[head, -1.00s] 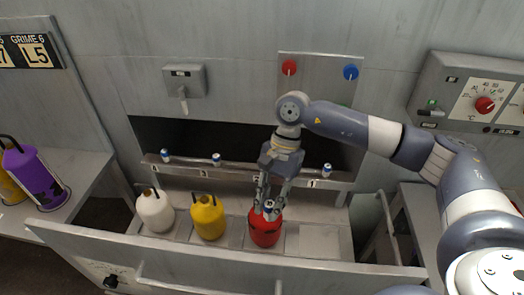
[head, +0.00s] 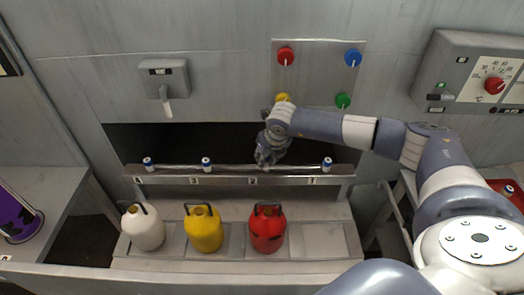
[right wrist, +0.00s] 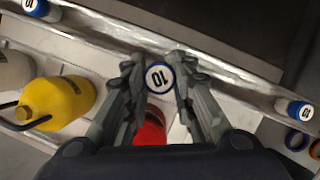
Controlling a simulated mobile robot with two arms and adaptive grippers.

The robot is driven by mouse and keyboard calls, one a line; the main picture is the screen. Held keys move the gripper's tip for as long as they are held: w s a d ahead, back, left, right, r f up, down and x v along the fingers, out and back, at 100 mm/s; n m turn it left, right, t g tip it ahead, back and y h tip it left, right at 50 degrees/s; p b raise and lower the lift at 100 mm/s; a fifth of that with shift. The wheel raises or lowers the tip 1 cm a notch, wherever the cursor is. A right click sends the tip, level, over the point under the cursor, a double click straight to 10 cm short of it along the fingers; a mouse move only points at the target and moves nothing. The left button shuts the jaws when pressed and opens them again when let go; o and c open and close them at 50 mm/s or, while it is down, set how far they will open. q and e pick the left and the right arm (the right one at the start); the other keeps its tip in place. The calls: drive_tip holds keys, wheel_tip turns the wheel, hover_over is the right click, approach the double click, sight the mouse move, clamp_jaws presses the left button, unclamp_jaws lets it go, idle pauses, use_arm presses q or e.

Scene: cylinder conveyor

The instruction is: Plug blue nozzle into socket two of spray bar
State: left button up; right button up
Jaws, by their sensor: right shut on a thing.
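The spray bar (head: 225,178) runs across the dark opening, with labels 4, 3, 2, 1 from left to right. Blue-and-white nozzles stand at socket four (head: 148,164), socket three (head: 206,163) and socket one (head: 327,163). My right gripper (head: 268,160) is at the bar just above label 2. In the right wrist view it is shut on a blue nozzle (right wrist: 159,76), blue-rimmed with a white top marked 10. My left gripper is not in view.
White (head: 143,227), yellow (head: 204,228) and red (head: 267,229) canisters stand in a tray (head: 318,240) below the bar; its right compartment is empty. A panel with coloured knobs (head: 318,70) is above the opening. A purple canister (head: 15,215) is at far left.

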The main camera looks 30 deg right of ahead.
sight(268, 157)
drive_tip(key=shift+w+d+f+m+h+b, duration=0.15)
drive_tip(key=shift+w+d+f+m+b, duration=0.15)
drive_tip(key=shift+f+m, duration=0.2)
drive_tip(key=shift+w+d+f+m+h+b, duration=0.15)
drive_tip(key=shift+w+d+f+m+h, duration=0.05)
drive_tip(key=shift+w+d+f+m, duration=0.3)
drive_tip(key=shift+w+d+f+m+h+b, duration=0.15)
drive_tip(key=shift+w+d+f+m+b, duration=0.2)
drive_tip(key=shift+f, duration=0.25)
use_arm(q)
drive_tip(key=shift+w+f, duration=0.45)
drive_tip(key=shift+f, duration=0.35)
use_arm(e)
drive_tip(key=shift+a, duration=0.1)
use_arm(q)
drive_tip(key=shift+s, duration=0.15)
use_arm(e)
drive_tip(key=shift+s+r, duration=0.1)
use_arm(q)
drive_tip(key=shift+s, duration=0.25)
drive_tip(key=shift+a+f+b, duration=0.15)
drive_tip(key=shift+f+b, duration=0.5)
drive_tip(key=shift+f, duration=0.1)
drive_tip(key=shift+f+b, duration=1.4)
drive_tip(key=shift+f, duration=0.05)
use_arm(e)
drive_tip(key=shift+a+f, duration=0.1)
drive_tip(key=shift+f, duration=1.3)
